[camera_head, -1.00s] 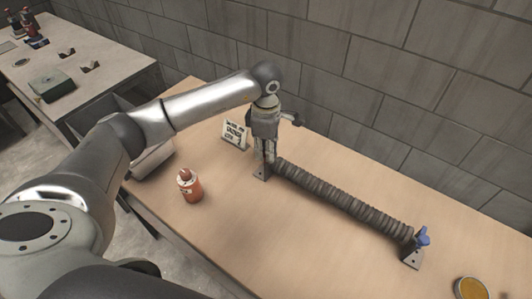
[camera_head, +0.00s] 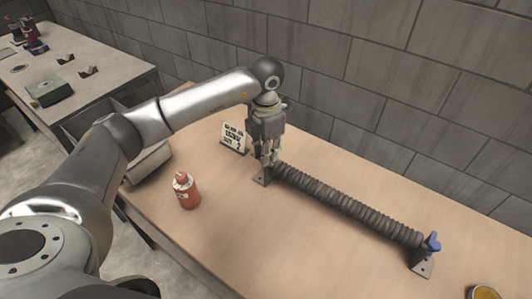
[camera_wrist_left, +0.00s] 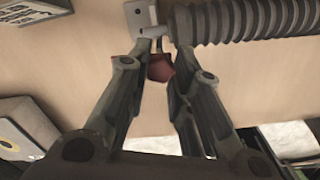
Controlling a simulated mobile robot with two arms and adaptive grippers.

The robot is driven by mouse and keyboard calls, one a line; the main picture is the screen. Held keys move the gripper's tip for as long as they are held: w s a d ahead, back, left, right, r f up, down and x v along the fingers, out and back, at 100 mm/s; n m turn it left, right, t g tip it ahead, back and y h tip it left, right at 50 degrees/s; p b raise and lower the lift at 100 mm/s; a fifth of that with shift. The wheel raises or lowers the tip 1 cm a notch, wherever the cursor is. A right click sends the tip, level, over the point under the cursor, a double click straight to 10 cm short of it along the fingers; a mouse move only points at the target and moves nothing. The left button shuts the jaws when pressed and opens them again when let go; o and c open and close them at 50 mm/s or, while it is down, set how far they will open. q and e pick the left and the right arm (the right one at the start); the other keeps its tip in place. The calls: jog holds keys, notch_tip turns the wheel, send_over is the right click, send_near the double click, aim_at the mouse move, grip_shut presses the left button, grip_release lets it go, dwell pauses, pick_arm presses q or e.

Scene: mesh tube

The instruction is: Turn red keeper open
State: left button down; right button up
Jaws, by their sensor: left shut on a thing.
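The red keeper (camera_wrist_left: 160,67) shows in the left wrist view between my left gripper's fingertips, at the end of the ribbed mesh tube (camera_wrist_left: 245,20). In the head view the red keeper is hidden behind my left gripper (camera_head: 268,158), which points down at the tube's far left end. My left gripper (camera_wrist_left: 160,60) is shut on the red keeper. The dark ribbed tube (camera_head: 345,205) lies across the table between two metal brackets. A blue keeper (camera_head: 433,242) stands at its right end, by the right bracket (camera_head: 422,264). My right gripper is not in view.
A red bottle (camera_head: 186,191) stands on the table left of the tube. A small printed sign (camera_head: 234,139) stands behind, near the wall (camera_head: 400,90). A yellow round dish (camera_head: 484,293) is at the lower right. The table front is clear.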

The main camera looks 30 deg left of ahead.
pick_arm(q)
jog(key=shift+n, duration=0.6)
jog(key=shift+r, duration=0.1)
jog(key=c, duration=1.3)
grip_release()
jog(key=shift+o, duration=0.2)
notch_tip(320, 180, up, 12)
